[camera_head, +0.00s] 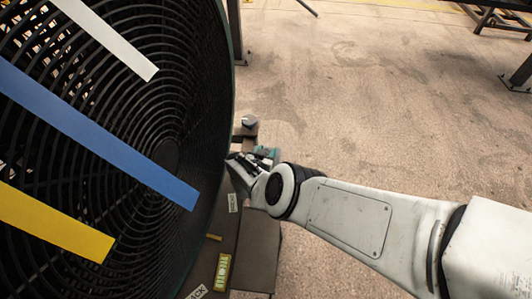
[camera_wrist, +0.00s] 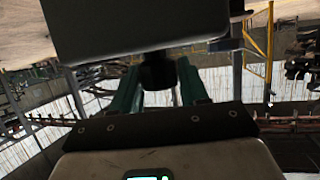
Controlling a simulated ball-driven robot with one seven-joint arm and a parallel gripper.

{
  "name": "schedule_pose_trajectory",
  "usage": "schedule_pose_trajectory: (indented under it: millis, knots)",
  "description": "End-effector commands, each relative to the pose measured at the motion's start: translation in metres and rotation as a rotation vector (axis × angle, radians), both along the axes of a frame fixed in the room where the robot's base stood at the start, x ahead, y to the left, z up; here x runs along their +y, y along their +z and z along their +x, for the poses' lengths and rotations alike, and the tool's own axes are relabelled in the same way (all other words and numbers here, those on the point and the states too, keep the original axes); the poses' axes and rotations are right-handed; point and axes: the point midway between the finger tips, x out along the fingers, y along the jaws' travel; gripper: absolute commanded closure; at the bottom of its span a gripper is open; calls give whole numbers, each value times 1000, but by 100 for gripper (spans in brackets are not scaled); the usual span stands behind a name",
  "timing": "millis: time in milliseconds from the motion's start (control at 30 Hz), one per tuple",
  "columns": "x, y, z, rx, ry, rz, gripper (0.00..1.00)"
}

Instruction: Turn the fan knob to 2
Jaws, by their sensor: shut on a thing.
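The large dark fan (camera_head: 170,150) fills the left of the head view, with white, blue and yellow ribbons across its grille. My gripper (camera_head: 264,155) is at the fan's right edge. In the wrist view, its teal fingers (camera_wrist: 158,78) stand on either side of a dark knob (camera_wrist: 157,66) and are shut on it. The knob sits against a grey box (camera_wrist: 140,25) that fills the top of that view. The knob's pointer and any numbers are hidden, so its setting cannot be read.
A small grey round part (camera_head: 249,121) on a dark bracket shows just beyond my gripper. The concrete floor (camera_head: 380,90) to the right is mostly clear, with dark rack legs (camera_head: 519,75) at the far right.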

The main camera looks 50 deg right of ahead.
Motion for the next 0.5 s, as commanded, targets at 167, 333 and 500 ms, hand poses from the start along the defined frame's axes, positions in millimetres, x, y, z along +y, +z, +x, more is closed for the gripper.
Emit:
schedule_pose_trajectory:
  millis: [167, 333, 500]
  knots:
    - [0, 0, 1, -2, 3, 1, 53]
    - [0, 0, 1, -2, 2, 1, 37]
    - [0, 0, 0, -1, 2, 0, 35]
